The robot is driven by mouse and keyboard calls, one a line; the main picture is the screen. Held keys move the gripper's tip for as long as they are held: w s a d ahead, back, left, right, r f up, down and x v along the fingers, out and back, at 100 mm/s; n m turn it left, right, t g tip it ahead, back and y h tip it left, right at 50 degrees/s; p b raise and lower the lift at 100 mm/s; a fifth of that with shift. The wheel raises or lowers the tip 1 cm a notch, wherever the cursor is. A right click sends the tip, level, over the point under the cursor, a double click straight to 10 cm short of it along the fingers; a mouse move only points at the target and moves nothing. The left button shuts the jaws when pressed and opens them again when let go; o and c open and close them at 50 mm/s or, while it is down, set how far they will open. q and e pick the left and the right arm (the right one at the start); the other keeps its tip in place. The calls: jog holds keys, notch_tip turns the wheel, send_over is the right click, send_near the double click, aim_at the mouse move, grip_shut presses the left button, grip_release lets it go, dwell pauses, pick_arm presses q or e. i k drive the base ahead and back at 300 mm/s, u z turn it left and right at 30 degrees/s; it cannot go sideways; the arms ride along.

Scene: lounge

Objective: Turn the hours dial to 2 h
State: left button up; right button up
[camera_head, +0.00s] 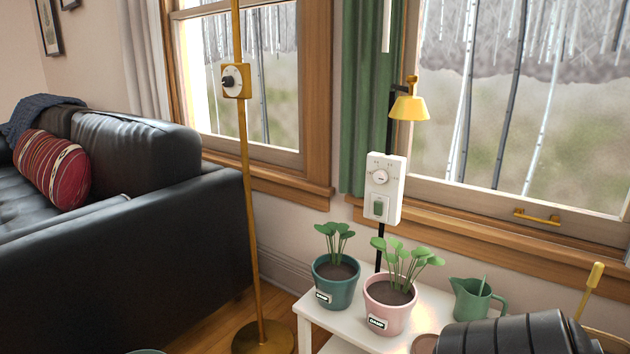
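A white control box (384,189) is fixed upright on a dark pole in front of the green curtain. Its round white dial (380,177) sits on the upper half of the front, with small marks around it. The marks and the pointer's exact setting are too small to read. A green rocker switch (378,207) is below the dial. Nothing touches the box. A second dial, dark with a pale surround (231,82), is on a yellow box on the brass floor-lamp pole at left.
Below the box, a white table (340,322) holds a teal pot (336,292), a pink pot (388,318) and a green watering can (477,303). A yellow lamp shade (409,108) hangs above the box. The brass pole (250,220) and black sofa (130,260) stand left.

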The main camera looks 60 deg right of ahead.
aim_at(380, 176)
jog(key=i, duration=1.4)
jog(key=z, duration=1.7)
